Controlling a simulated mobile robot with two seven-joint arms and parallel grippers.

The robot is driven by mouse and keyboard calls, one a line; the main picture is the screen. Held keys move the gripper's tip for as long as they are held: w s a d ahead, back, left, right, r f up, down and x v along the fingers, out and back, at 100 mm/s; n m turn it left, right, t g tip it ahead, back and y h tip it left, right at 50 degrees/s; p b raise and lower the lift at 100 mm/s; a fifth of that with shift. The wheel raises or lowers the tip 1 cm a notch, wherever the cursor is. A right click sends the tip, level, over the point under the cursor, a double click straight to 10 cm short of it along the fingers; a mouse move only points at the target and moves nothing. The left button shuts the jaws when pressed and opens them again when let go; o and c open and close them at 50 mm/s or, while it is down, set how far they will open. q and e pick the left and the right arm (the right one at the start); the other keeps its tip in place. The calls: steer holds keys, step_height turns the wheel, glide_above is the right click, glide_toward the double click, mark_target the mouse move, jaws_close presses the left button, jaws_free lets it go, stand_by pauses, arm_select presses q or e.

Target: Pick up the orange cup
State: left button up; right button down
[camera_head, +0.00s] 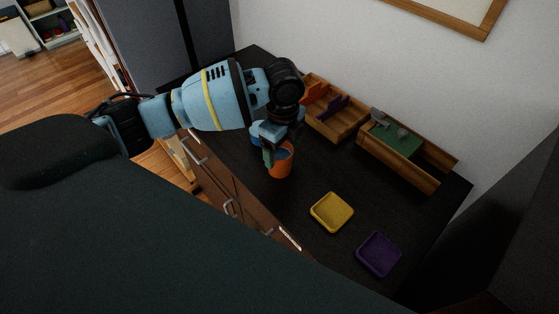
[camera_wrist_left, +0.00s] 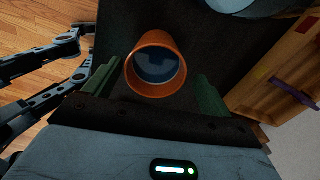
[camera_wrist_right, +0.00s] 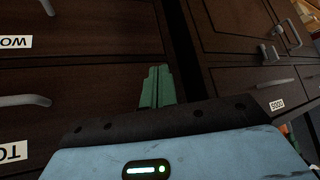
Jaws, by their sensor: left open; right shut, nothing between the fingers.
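The orange cup (camera_head: 283,166) stands upright on the dark desktop, near its drawer-side edge. My left gripper (camera_head: 267,148) is over it, pointing down, and partly hides its rim. In the left wrist view the orange cup (camera_wrist_left: 156,91) shows from above, with a dark bluish inside. It lies between the two green fingers of my left gripper (camera_wrist_left: 159,72), which are apart. I cannot tell whether they touch it. My right gripper (camera_wrist_right: 156,87) has its green fingers together and empty, in front of dark drawer fronts. It is not visible in the head view.
Two wooden boxes (camera_head: 345,130) (camera_head: 412,177) stand along the wall. A yellow tray (camera_head: 332,212) and a purple tray (camera_head: 379,254) lie at the right. Desktop between them is clear.

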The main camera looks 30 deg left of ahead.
arm_select(q)
steer(key=shift+f, duration=0.65)
steer(key=f, duration=0.4)
steer(key=shift+s+a+f, duration=0.25)
steer(key=shift+s+f, duration=0.05)
steer(key=shift+f, duration=0.1)
steer(key=c, duration=1.2)
steer(key=shift+c, duration=0.2)
steer(key=shift+r, duration=0.1)
